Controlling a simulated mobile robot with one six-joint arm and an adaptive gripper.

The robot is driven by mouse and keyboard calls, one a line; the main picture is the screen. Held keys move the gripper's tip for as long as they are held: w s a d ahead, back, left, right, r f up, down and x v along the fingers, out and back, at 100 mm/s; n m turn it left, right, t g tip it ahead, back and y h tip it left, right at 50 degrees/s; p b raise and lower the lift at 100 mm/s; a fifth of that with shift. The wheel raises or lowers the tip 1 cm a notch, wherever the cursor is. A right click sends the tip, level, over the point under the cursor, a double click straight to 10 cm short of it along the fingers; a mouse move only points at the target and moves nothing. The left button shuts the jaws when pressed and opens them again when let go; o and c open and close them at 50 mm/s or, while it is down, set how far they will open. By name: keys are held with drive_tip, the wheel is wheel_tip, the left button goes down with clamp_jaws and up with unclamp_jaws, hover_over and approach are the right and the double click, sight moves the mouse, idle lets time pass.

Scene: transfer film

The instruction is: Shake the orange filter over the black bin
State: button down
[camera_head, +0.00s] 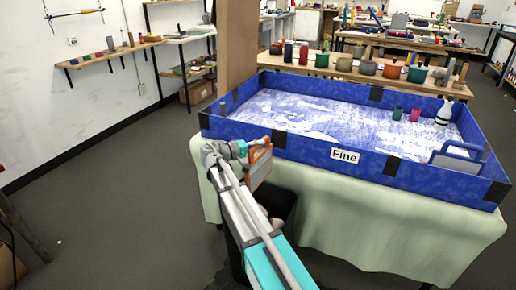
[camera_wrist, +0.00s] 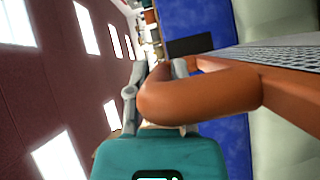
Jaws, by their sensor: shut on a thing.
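The orange filter (camera_head: 259,168) is held upright by its handle, just outside the near left part of the blue tray's front wall. In the wrist view its thick orange handle (camera_wrist: 200,97) crosses between my fingers, with its grey mesh (camera_wrist: 285,54) at the right. My gripper (camera_head: 243,150) is shut on the handle; its fingers also show in the wrist view (camera_wrist: 157,85). The black bin (camera_head: 283,204) stands on the floor side of the table, below the filter. My arm hides much of the bin, and its contents are hard to make out.
A blue-walled tray (camera_head: 240,133) labelled "Fine" lies on a table with a pale green cloth (camera_head: 340,215). A blue filter (camera_head: 455,158), a white bottle (camera_head: 444,112) and small cups are at its right. A shelf (camera_head: 350,75) behind holds several pots.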

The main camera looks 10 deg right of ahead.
sight(258, 156)
drive_tip(key=shift+f+b, duration=0.25)
drive_tip(key=shift+b, duration=0.05)
drive_tip(key=shift+f+b, duration=1.15)
drive_tip(key=shift+f, duration=0.05)
wheel_tip(258, 156, up, 4)
drive_tip(key=p, duration=0.3)
drive_tip(key=shift+f, duration=0.35)
